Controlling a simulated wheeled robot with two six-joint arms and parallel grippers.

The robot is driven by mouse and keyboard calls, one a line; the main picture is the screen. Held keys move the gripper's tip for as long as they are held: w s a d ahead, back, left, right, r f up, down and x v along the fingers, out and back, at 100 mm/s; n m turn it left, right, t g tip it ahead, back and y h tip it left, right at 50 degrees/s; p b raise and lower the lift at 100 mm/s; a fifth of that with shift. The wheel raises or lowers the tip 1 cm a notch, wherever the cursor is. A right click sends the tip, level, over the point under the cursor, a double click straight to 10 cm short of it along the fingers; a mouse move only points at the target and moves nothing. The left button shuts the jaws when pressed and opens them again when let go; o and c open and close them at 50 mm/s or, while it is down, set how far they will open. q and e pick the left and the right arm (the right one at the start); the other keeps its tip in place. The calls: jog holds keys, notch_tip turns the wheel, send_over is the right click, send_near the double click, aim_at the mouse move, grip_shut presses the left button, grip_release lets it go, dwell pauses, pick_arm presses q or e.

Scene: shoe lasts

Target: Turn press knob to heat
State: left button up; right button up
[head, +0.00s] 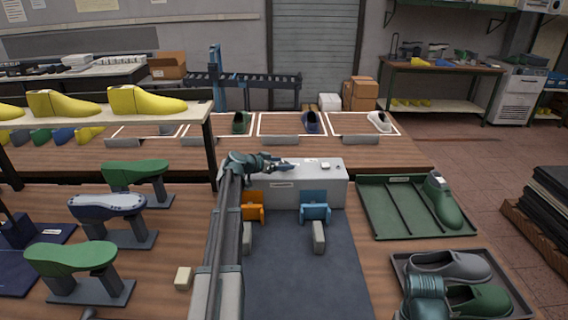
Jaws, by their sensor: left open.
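The press is a pale grey box (332,189) at the back of a dark mat, with an orange clamp (252,207) and a blue clamp (315,207) at its front. My left gripper (294,167) reaches over the left part of the box's top, fingers pointing right. It is open and holds nothing that I can see. A small raised fitting (325,166) sits on the top, right of the fingers. I cannot make out the knob or its setting; the gripper covers part of the top. A teal ribbed part at lower right seems to be my right wrist; its fingers are not clear.
Green and blue-grey lasts on stands (72,258) are at left, below a shelf of yellow lasts (146,100). At right are a green tray (376,212) with a green last (442,204) and a dark tray (512,289) with shoes. The mat (290,285) is mostly clear.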

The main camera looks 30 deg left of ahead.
pick_arm(q)
jog(key=p+v, duration=0.4)
jog(key=v, duration=0.8)
jog(key=shift+s+r, duration=0.15)
jog(key=shift+s, duration=0.1)
jog(key=w+d+n+g+p, duration=0.2)
jog(key=p, duration=0.1)
jog(key=w+d+n+g+p, duration=0.2)
jog(key=p, duration=0.2)
jog(key=shift+w+d+n+g, duration=0.25)
jog(key=shift+w+n+g, duration=0.05)
jog(key=shift+w, duration=0.05)
jog(key=w+d+n+g+y+p, duration=0.1)
jog(key=n+p, duration=0.1)
jog(key=w+d+n+g+p, duration=0.1)
jog(key=n+g+p, duration=0.1)
jog(key=shift+w+d+r+n+y+p, duration=0.1)
jog(key=shift+w+d+n+y+p, duration=0.15)
jog(key=shift+n+y+p, duration=0.15)
jog(key=w+d+r+n+g+y+p, duration=0.2)
jog(key=w+r+n+g+y+p, duration=0.3)
jog(key=r+n+p, duration=0.3)
jog(key=n+y+p, duration=0.1)
jog(key=n, duration=0.3)
jog(key=shift+d+r+y, duration=0.25)
jog(key=shift+d+y, duration=0.05)
jog(key=shift+y, duration=0.1)
jog(key=shift+f, duration=0.1)
